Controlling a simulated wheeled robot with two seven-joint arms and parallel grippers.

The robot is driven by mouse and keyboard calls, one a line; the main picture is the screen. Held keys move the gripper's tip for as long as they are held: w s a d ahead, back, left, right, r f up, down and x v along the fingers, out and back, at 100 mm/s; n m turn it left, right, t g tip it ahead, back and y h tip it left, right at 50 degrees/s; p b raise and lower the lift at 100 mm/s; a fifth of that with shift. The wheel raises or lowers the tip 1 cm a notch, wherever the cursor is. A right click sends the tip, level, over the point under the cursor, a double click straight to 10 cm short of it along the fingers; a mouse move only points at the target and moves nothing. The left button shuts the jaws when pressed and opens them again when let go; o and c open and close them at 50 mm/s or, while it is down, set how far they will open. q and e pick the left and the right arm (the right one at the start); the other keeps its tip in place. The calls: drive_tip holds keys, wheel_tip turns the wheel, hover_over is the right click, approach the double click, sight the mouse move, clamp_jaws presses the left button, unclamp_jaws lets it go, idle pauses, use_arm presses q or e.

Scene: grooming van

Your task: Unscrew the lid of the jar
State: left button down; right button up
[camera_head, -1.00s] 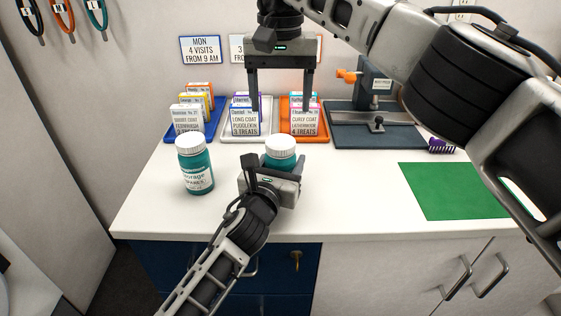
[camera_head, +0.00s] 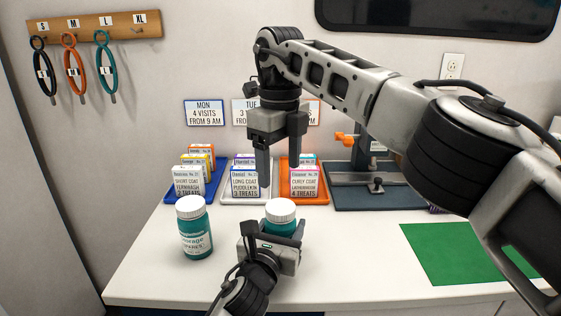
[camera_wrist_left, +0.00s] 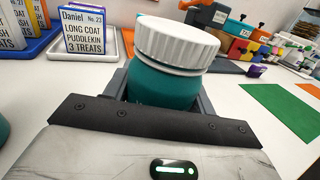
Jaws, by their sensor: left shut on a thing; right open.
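The teal jar (camera_head: 284,229) with a white ribbed lid (camera_head: 280,209) stands upright near the counter's front. My left gripper (camera_head: 272,245) is shut around its body, below the lid. The left wrist view shows the jar body (camera_wrist_left: 160,86) between the jaws and the lid (camera_wrist_left: 178,42) seated on top. My right gripper (camera_head: 282,172) is open and empty, pointing down above and behind the lid, not touching it. The jar's lower part is hidden by the left gripper.
A second teal jar (camera_head: 195,238) with a white lid stands to the left. Blue (camera_head: 208,193), white (camera_head: 232,198) and orange (camera_head: 313,198) trays with boxes stand behind. A dark fixture (camera_head: 376,194) is at back right. A green mat (camera_head: 445,254) lies right.

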sight(281, 206)
drive_tip(key=m, duration=0.7)
drive_tip(key=shift+m, duration=0.4)
drive_tip(key=m, duration=0.4)
drive_tip(key=shift+m, duration=0.3)
drive_tip(key=m, duration=1.6)
drive_tip(key=shift+m, duration=0.3)
drive_tip(key=m, duration=0.3)
drive_tip(key=shift+m, duration=0.3)
drive_tip(key=shift+f+m, duration=0.3)
drive_tip(key=shift+f, duration=3.75)
